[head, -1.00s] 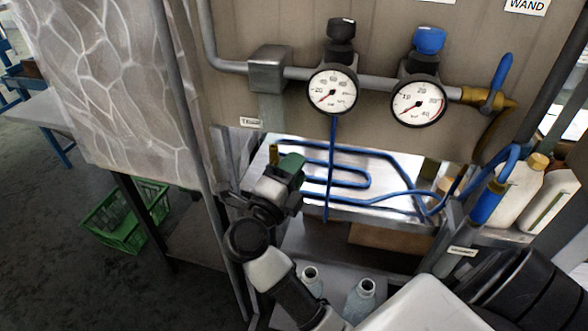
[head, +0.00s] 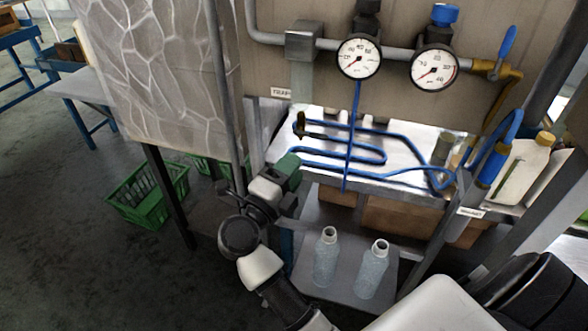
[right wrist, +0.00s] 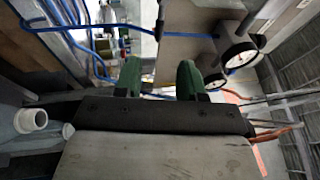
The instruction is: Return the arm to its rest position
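My right gripper (head: 290,168) has green fingers and is in front of the workstation, near the left front edge of the metal shelf with the blue hose. In the right wrist view its two green fingers (right wrist: 160,80) stand apart with nothing between them. Its arm comes up from the bottom of the head view. My left gripper is not in view.
Two clear bottles (head: 371,270) stand on the lower shelf, right of my right arm. Pressure gauges (head: 434,69), a blue hose (head: 350,130) and a brass valve (head: 490,67) are above. Green crates (head: 148,190) sit on the floor at left, where open floor shows.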

